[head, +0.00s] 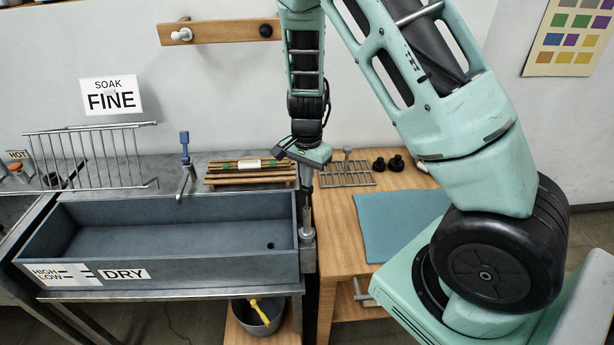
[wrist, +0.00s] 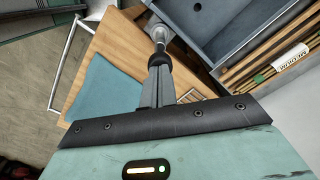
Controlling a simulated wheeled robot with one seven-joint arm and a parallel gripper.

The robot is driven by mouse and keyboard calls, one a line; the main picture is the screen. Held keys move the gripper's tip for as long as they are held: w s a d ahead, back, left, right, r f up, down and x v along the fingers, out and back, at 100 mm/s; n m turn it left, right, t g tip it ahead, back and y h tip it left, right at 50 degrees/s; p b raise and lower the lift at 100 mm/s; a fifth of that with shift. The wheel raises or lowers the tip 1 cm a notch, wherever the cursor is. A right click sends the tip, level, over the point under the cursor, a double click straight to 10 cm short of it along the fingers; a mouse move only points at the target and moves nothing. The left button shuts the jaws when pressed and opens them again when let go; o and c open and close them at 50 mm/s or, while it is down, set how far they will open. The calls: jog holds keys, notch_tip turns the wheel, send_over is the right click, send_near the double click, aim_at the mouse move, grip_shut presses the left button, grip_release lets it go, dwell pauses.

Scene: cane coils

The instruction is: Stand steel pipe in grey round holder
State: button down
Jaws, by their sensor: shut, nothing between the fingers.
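My gripper (head: 307,190) points down at the right end of the long grey trough, beside the wooden table. It is shut, and its fingers also show in the wrist view (wrist: 159,62). A slim steel pipe (head: 307,215) shows upright directly below the fingertips. It also shows just beyond them in the wrist view (wrist: 160,37). Its lower end meets a grey round holder (head: 308,240) at the trough's end, seen in part in the wrist view (wrist: 172,28). I cannot tell whether the fingertips touch the pipe's top, or how deep the pipe sits.
The grey trough (head: 170,270) is at left, with a wire rack (head: 90,155) behind it. A slatted bundle of canes (head: 250,172) lies at the back. The wooden table (head: 335,235) at right holds a teal mat (head: 395,220) and a metal grid (head: 347,178). A bucket (head: 258,315) is below.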

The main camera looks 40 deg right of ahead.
jog(key=shift+f, duration=0.3)
jog(key=shift+r, duration=0.1)
notch_tip(320, 180, up, 3)
jog(key=p, duration=0.2)
jog(key=shift+p, duration=0.4)
notch_tip(320, 180, up, 17)
jog(key=b, duration=0.2)
jog(key=s+a+f+n+y+b, duration=0.1)
jog(key=s+a+f+n+b, duration=0.3)
jog(key=a, duration=0.4)
jog(key=s+a+f+n+b, duration=0.2)
jog(key=s+a+f+n, duration=0.1)
jog(key=s+a+n, duration=0.4)
jog(key=s+a+f+n+b, duration=0.2)
jog(key=s+a+f+n, duration=0.1)
jog(key=s+a+n, duration=0.1)
jog(key=s+a+f+n+b, duration=0.3)
jog(key=s+a+n, duration=0.2)
jog(key=s+n, duration=0.2)
jog(key=shift+s+a+f, duration=0.25)
jog(key=shift+s, duration=0.9)
